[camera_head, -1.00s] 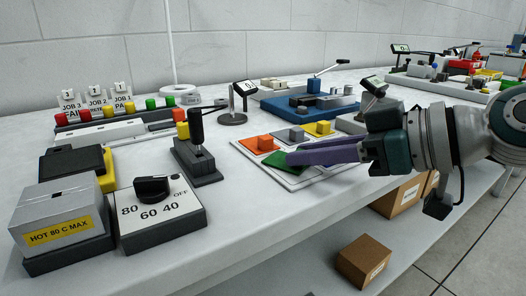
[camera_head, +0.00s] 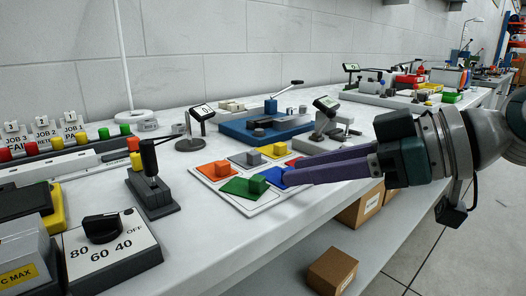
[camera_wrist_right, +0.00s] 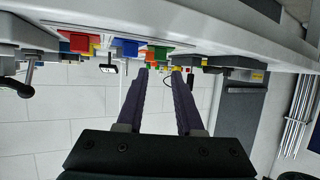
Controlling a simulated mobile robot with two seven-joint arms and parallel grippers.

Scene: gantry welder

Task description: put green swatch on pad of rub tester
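The green swatch (camera_head: 240,189), a flat square with a green block handle, lies on the near part of a white swatch board (camera_head: 263,209) in the head view. My right gripper (camera_head: 287,174) reaches in from the right, its purple fingers partly covering the blue swatch (camera_head: 268,176) beside the green one. In the wrist view its fingers (camera_wrist_right: 162,70) are apart with nothing between them; the green swatch (camera_wrist_right: 157,49) shows beyond them. The rub tester is probably the blue-based machine (camera_head: 240,130) with a lever behind the board; I cannot make out its pad for sure. My left gripper is not in view.
Orange (camera_head: 212,171), grey (camera_head: 243,158) and yellow (camera_head: 274,151) swatches share the board. A black lever switch (camera_head: 150,180) and a dial box (camera_head: 105,250) stand left. A small display on a stand (camera_head: 325,112) is behind my fingers. The bench front is clear.

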